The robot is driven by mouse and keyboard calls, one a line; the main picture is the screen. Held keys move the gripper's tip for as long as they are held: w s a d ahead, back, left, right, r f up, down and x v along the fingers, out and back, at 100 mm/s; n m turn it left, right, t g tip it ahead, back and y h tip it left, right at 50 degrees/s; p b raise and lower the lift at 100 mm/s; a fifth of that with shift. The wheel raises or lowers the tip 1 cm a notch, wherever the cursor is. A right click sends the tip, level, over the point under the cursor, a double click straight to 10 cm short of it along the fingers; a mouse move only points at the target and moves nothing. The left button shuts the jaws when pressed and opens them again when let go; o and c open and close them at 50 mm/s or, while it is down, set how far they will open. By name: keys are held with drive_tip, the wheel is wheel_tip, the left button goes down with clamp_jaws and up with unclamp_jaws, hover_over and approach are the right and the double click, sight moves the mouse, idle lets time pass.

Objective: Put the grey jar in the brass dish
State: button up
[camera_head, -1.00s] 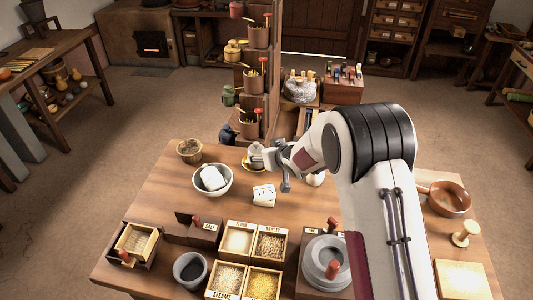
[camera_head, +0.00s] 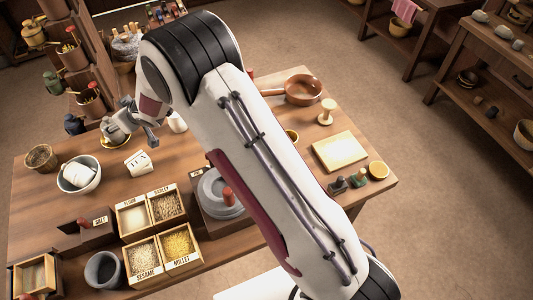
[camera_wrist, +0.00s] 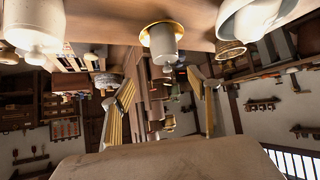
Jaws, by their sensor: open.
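The pale grey jar (camera_wrist: 164,45) stands in the brass dish (camera_wrist: 180,29), whose gold rim shows around its base in the wrist view, where the table is at the top. The jar also shows in the head view (camera_head: 112,133), partly behind my gripper (camera_head: 138,128). My gripper is open, its two fingers (camera_wrist: 162,80) apart with nothing held between them. The jar is beyond the fingertips and seems clear of them.
A white bowl (camera_head: 91,184) with a white vessel lying in it, a marked white cup (camera_head: 138,162) and a white jar (camera_head: 177,122) are near. A stepped wooden stand (camera_head: 85,75) rises behind. Grain boxes (camera_head: 150,222) are in front. Bare table lies between.

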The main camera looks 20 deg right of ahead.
drive_tip(key=s+d+r+m+h, duration=0.2)
drive_tip(key=s+d+r, duration=0.2)
drive_tip(key=d+r, duration=0.45)
drive_tip(key=s+d+r+m+h, duration=0.1)
drive_tip(key=s+d+r+h, duration=0.1)
drive_tip(key=s+d+r, duration=0.5)
drive_tip(key=s+d+r+m+g+h, duration=0.1)
drive_tip(key=s+d+r, duration=0.3)
drive_tip(key=s+d, duration=0.15)
drive_tip(key=s+d+r+m+h, duration=0.1)
drive_tip(key=s+d+r, duration=0.2)
drive_tip(key=s+d, duration=0.3)
drive_tip(key=s+d+g, duration=0.1)
drive_tip(key=s, duration=1.1)
drive_tip(key=s+d+f+m+g, duration=0.1)
drive_tip(key=s, duration=1)
drive_tip(key=shift+s+d+f, duration=0.25)
drive_tip(key=shift+s, duration=0.1)
